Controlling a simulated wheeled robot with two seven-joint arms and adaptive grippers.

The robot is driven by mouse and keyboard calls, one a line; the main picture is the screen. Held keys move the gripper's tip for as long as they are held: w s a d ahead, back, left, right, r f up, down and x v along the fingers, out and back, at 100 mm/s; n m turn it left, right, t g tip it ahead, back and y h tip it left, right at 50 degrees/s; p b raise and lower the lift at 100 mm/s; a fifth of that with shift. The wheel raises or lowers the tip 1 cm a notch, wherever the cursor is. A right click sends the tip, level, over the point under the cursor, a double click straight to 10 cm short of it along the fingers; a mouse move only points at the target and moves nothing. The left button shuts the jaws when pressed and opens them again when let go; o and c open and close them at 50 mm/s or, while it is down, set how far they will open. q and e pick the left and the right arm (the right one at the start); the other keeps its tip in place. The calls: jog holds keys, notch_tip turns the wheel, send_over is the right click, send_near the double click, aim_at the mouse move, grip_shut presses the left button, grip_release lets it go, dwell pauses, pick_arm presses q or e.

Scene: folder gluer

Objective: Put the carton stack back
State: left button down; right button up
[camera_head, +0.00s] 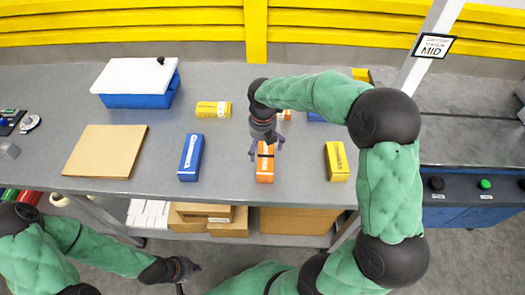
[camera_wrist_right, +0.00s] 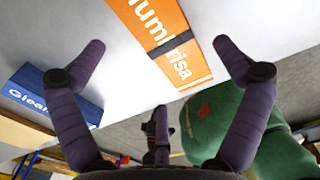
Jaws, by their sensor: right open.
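An orange carton stack (camera_head: 265,171) with a dark band around it lies on the grey table (camera_head: 225,170), near its front edge. My right gripper (camera_head: 266,148) is above it, fingers pointing down. In the right wrist view the orange stack (camera_wrist_right: 160,40) with its dark band and white lettering shows between the widely spread fingers; neither finger visibly grips it. My left gripper (camera_head: 188,270) is low in front of the table, away from the cartons; its finger opening is too small to tell.
A blue carton (camera_head: 190,157) lies left of the orange stack, a yellow one (camera_head: 337,161) right. Behind are another yellow carton (camera_head: 213,109) and cartons partly hidden by my arm. A cardboard sheet (camera_head: 105,151) and white-lidded blue box (camera_head: 137,98) are left. Boxes (camera_head: 300,220) fill the lower shelf.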

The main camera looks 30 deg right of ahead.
aim_at(263, 156)
notch_tip(263, 156, up, 7)
jog(key=p, duration=0.1)
jog(key=shift+f, duration=0.1)
dwell(0.3)
